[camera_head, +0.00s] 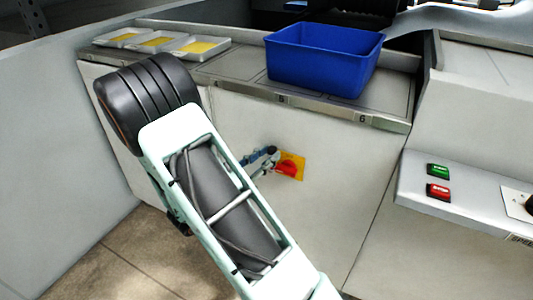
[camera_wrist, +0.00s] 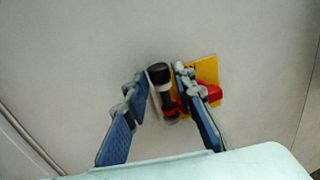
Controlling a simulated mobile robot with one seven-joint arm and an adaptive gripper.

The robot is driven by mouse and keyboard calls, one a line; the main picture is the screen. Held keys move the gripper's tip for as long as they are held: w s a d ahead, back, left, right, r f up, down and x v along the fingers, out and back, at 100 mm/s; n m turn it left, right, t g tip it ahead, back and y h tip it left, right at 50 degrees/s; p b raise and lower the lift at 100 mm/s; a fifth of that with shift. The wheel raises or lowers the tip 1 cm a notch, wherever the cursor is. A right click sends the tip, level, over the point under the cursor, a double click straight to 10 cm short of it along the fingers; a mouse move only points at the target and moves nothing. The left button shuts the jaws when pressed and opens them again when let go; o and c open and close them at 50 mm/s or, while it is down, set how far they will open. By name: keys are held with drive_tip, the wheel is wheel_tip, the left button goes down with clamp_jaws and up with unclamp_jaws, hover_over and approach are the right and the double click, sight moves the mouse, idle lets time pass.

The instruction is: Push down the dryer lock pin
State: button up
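The lock pin (camera_wrist: 160,75) has a black head, a pale collar and a dark shaft in the wrist view. Beside it, a red rotary handle (camera_wrist: 209,93) sits on a yellow plate (camera_wrist: 207,68) on the pale machine panel. The red handle (camera_head: 287,169) and yellow plate (camera_head: 299,164) also show in the head view. My gripper (camera_wrist: 160,82) is open, with one finger on each side of the pin in the picture. I cannot tell whether a finger touches it. In the head view my gripper (camera_head: 262,162) partly covers the handle area.
A blue bin (camera_head: 318,70) stands on the ledge above, with several white trays with yellow contents (camera_head: 158,41) at its left. A green button (camera_head: 437,170) and a red button (camera_head: 438,191) are on the right console. Tiled floor (camera_head: 120,255) lies below.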

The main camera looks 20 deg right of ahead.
drive_tip(key=shift+o, duration=1)
drive_tip(key=shift+r, duration=0.1)
drive_tip(key=v, duration=1.2)
